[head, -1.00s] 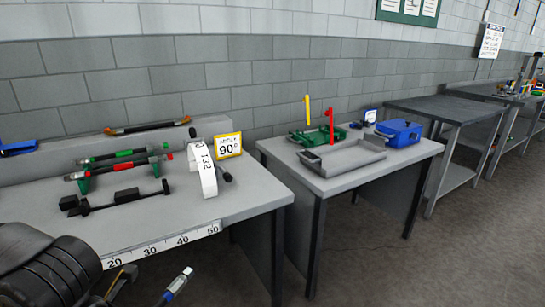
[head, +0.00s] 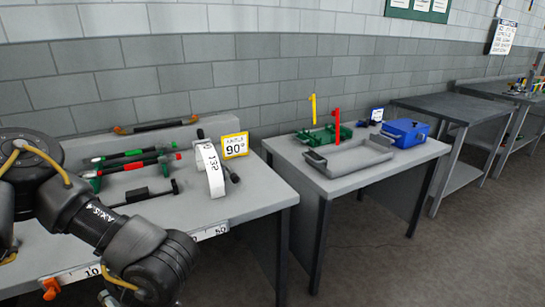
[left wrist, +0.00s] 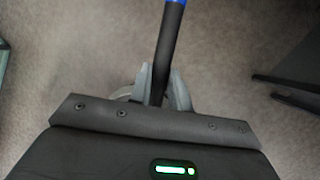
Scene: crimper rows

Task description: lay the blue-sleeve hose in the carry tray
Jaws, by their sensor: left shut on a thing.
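My left gripper (left wrist: 160,92) is shut on a black hose (left wrist: 169,50) in the left wrist view. A blue band (left wrist: 177,3) shows on the hose at the top edge; its other end is hidden behind the gripper body. The hose is held over bare floor. In the head view my left arm covers the gripper and most or all of the hose. The grey carry tray (head: 352,161) lies on the second table, right of the near table and well away from my left arm. It looks empty. My right gripper is not in view.
The near table (head: 262,192) has a green rack with green- and red-banded hoses (head: 130,160), a white curved gauge (head: 210,168) and a yellow 90° sign (head: 235,145). A green fixture (head: 318,136) with yellow and red uprights and a blue case (head: 405,132) stand by the tray.

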